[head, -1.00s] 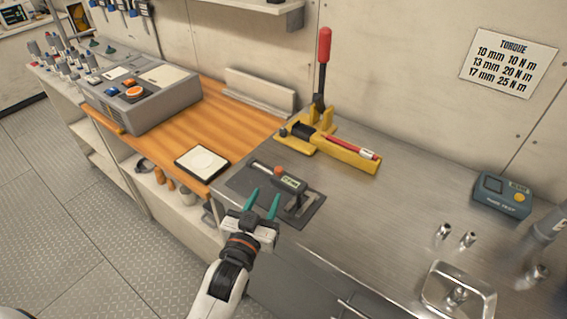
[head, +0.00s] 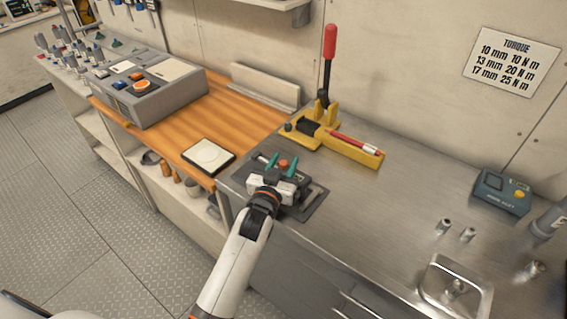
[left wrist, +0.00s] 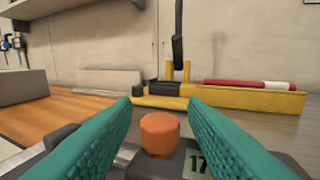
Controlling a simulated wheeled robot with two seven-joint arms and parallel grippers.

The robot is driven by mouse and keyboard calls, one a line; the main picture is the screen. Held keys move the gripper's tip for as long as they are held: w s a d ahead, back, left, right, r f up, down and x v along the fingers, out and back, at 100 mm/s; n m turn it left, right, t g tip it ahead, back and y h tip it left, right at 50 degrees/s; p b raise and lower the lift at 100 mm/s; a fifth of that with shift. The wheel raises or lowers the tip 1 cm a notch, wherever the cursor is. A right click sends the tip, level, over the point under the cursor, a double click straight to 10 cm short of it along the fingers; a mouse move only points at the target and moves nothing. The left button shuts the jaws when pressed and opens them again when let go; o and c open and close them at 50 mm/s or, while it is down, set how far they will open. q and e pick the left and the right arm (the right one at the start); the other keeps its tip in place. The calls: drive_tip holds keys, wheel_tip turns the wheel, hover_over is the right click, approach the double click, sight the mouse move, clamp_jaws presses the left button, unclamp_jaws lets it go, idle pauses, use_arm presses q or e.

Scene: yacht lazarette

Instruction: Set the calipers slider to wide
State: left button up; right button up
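The calipers lie on a dark mat (head: 311,207) at the left front of the steel counter. Their orange slider knob (head: 283,164) stands up between the teal fingers of my left gripper (head: 282,168). In the left wrist view the knob (left wrist: 160,135) sits midway between the open fingers (left wrist: 160,110), with a visible gap on each side. My gripper hides most of the calipers' body in the head view. My right gripper is not in view.
A yellow press (head: 335,146) with a red handle stands behind the calipers, a red-and-white marker on its base. A white pad (head: 208,155) lies on the wooden bench to the left. A blue-grey meter (head: 502,192) and a metal tray (head: 440,290) are to the right. The counter's middle is clear.

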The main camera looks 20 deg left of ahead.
use_arm(q)
clamp_jaws()
drive_tip(key=shift+w+a+r+p, duration=0.1)
drive_tip(key=shift+a+p, duration=0.15)
drive_tip(key=shift+a, duration=0.1)
drive_tip(key=shift+w+a+r+p, duration=0.1)
drive_tip(key=shift+a+p, duration=0.1)
drive_tip(key=shift+a, duration=0.15)
drive_tip(key=shift+a+f, duration=0.15)
drive_tip(key=shift+f, duration=0.05)
drive_tip(key=shift+o, duration=0.3)
unclamp_jaws()
drive_tip(key=s+b, duration=0.1)
drive_tip(key=s, duration=1.1)
drive_tip(key=shift+a+b, duration=0.15)
drive_tip(key=shift+b, duration=0.15)
